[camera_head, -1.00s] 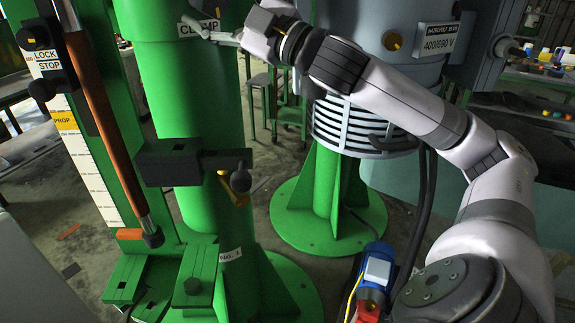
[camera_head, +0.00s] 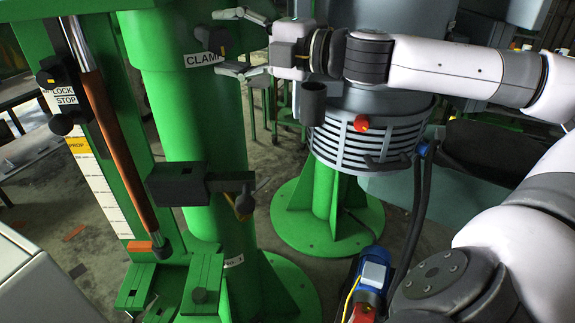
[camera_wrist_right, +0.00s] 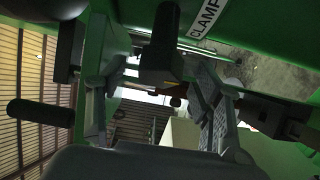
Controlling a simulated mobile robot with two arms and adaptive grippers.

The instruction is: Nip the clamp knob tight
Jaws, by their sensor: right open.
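The clamp knob (camera_head: 212,39) is a dark knob on the green column, just above the white CLAMP label (camera_head: 203,59). My right gripper (camera_head: 219,42) is open, its fingers pointing left. One finger is above the knob and one below it, with the knob between the fingertips. I see no clear contact. In the right wrist view the dark knob (camera_wrist_right: 161,55) stands out from the green surface beside the CLAMP label (camera_wrist_right: 208,18), between the spread fingers (camera_wrist_right: 155,105). My left gripper is not in view.
A dark clamp block with a lever (camera_head: 178,185) sits lower on the green column. A post with a LOCK STOP label (camera_head: 63,95) and a brown rod stands to the left. A grey slatted housing (camera_head: 365,135) stands behind my right wrist.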

